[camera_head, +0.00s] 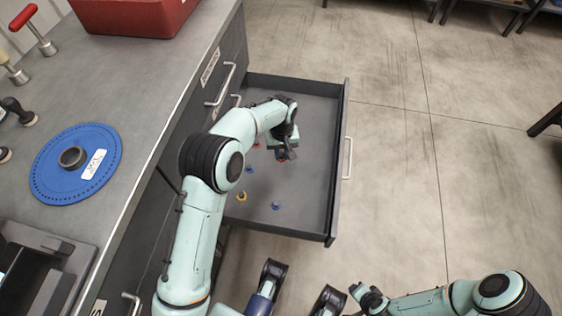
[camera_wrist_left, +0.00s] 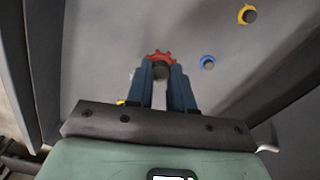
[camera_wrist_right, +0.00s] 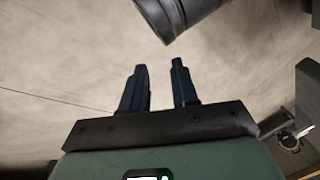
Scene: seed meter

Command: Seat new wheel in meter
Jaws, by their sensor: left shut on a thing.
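My left gripper (camera_head: 286,152) reaches down into the open drawer (camera_head: 310,205). In the left wrist view its blue fingers (camera_wrist_left: 167,82) are shut on a small red toothed wheel (camera_wrist_left: 161,55) with a dark hub. Blue wheels (camera_head: 276,206) and a yellow wheel (camera_head: 241,197) lie loose on the drawer floor. In the left wrist view a blue wheel (camera_wrist_left: 207,62) and a yellow wheel (camera_wrist_left: 246,14) show beyond the fingers. My right gripper (camera_wrist_right: 161,85) is open and empty over the floor. I cannot clearly identify the meter.
A blue disc (camera_head: 50,176) with a dark hub and white label lies on the bench (camera_head: 130,110). A dark box-like unit (camera_head: 45,265) stands at the bench's near end. A red bin (camera_head: 135,12) and a red-handled tool (camera_head: 25,17) are at the back. The floor right of the drawer is clear.

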